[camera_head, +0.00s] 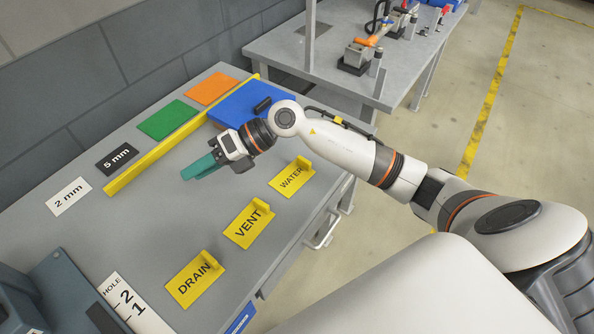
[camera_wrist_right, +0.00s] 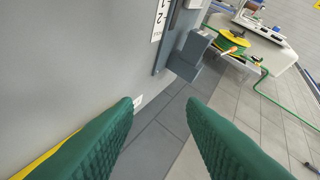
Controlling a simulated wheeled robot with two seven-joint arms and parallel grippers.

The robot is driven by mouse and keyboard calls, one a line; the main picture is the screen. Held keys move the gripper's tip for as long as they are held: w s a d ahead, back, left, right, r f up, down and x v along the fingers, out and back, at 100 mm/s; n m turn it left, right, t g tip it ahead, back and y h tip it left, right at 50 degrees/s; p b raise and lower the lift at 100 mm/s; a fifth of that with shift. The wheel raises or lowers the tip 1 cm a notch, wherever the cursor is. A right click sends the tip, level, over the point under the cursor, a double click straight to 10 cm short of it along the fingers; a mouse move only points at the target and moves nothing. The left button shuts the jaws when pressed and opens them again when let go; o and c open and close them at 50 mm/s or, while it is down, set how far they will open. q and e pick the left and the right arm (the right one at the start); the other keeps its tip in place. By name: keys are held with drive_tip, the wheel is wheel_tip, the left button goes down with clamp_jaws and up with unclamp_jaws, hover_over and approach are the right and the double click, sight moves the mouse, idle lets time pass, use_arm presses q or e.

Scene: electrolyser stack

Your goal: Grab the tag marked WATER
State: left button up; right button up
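The yellow WATER tag (camera_head: 289,180) lies on the grey bench near its right edge, with a small raised yellow tab at its upper right corner. My right gripper (camera_head: 188,173) is to the left of the tag, above the bench, with its green fingers pointing left, away from the tag. In the right wrist view the green fingers (camera_wrist_right: 160,102) are apart with nothing between them. The WATER tag cannot be made out in that view. My left gripper is not in view.
Similar yellow tags marked VENT (camera_head: 246,230) and DRAIN (camera_head: 192,284) lie along the same edge. A yellow rail (camera_head: 150,165) crosses the bench. Behind it are green (camera_head: 168,119) and orange (camera_head: 212,88) pads.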

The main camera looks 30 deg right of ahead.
drive_tip(key=w+d+f+n+g+h, duration=0.15)
drive_tip(key=d+f+h, duration=0.35)
drive_tip(key=d, duration=0.5)
drive_tip(key=m+g+h+p, duration=0.1)
drive_tip(key=m+g+h, duration=0.1)
drive_tip(key=h, duration=0.6)
hover_over(304, 159)
drive_tip(key=shift+t, duration=0.25)
drive_tip(key=f, duration=0.4)
drive_tip(key=shift+a+f, duration=0.4)
drive_tip(key=f, duration=0.1)
drive_tip(key=f+p, duration=0.1)
drive_tip(key=f, duration=0.2)
drive_tip(key=shift+s+d+p, duration=0.1)
drive_tip(key=shift+d+p, duration=0.25)
drive_tip(key=shift+p, duration=0.05)
drive_tip(key=shift+f, duration=0.7)
clamp_jaws()
